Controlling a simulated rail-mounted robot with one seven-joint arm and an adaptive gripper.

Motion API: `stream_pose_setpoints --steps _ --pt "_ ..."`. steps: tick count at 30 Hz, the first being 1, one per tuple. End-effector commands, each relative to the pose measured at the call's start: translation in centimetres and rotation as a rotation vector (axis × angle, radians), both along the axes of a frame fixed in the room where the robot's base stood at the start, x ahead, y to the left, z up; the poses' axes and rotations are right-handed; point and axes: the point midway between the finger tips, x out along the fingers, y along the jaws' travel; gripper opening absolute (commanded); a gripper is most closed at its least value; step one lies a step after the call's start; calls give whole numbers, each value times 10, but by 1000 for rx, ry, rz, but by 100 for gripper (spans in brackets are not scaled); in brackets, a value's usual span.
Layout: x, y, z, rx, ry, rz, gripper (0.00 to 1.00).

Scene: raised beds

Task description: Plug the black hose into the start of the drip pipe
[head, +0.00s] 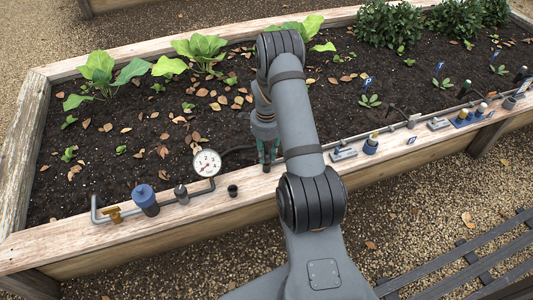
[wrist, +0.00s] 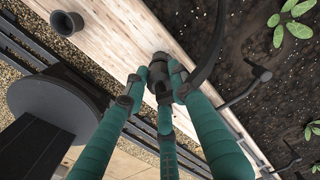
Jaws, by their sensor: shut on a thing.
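My gripper (head: 267,160) is over the bed's front wooden rim, fingers pointing down. In the wrist view its teal fingers (wrist: 160,90) are closed around a dark hose end (wrist: 158,68). The black hose (head: 237,149) runs from the gauge side to my gripper and shows beside the fingers in the wrist view (wrist: 208,58). The grey drip pipe (head: 377,131) runs along the front rim to the right of my gripper. Its start, near a grey clamp (head: 343,154), is partly hidden by my arm, and the hose end looks apart from it.
A white dial gauge (head: 207,163), a blue filter (head: 145,199), a brass-coloured valve (head: 114,215) and a black cup (head: 233,190) stand on the rim to the left. A blue fitting (head: 370,147) stands to the right. Plants and dry leaves cover the soil behind.

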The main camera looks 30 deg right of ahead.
Motion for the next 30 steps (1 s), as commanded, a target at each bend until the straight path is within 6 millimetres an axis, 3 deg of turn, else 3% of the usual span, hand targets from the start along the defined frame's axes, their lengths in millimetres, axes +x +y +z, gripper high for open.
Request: stream_pose_setpoints --steps 4,5,6,15,21,30 --pt "0 0 1 0 -1 0 0" --pt "0 0 1 0 -1 0 27" --pt "0 0 1 0 -1 0 29" --pt "0 0 1 0 0 0 47" --pt "0 0 1 0 0 0 47" --pt "0 0 1 0 0 0 65"
